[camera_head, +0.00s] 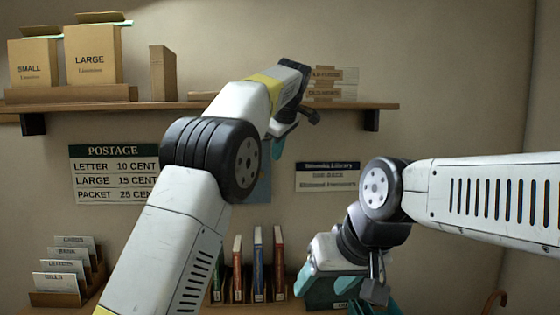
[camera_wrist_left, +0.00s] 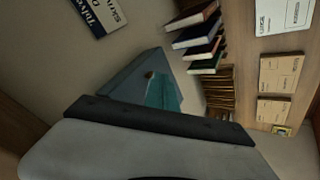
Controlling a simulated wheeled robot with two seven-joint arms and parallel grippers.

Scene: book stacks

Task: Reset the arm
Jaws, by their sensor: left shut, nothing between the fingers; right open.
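My left arm reaches up in front of the shelf in the head view. Its gripper (camera_head: 278,146) hangs near the wall, just below the shelf, mostly hidden behind the wrist. In the left wrist view the teal fingers (camera_wrist_left: 162,92) are together with nothing between them. My right arm comes in from the right. Its teal gripper (camera_head: 345,284) points down, open, over the desk at the lower middle, partly hidden by its own wrist. A dark green box-like thing (camera_head: 324,291) shows at that gripper; whether they touch I cannot tell.
The wall shelf (camera_head: 205,107) bears the SMALL (camera_head: 34,65) and LARGE boxes (camera_head: 93,56). Upright books (camera_head: 258,268) stand on the desk between the arms. A card sorter (camera_head: 60,297) is at lower left. The left wrist view shows books (camera_wrist_left: 196,40) and brown envelopes (camera_wrist_left: 281,72).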

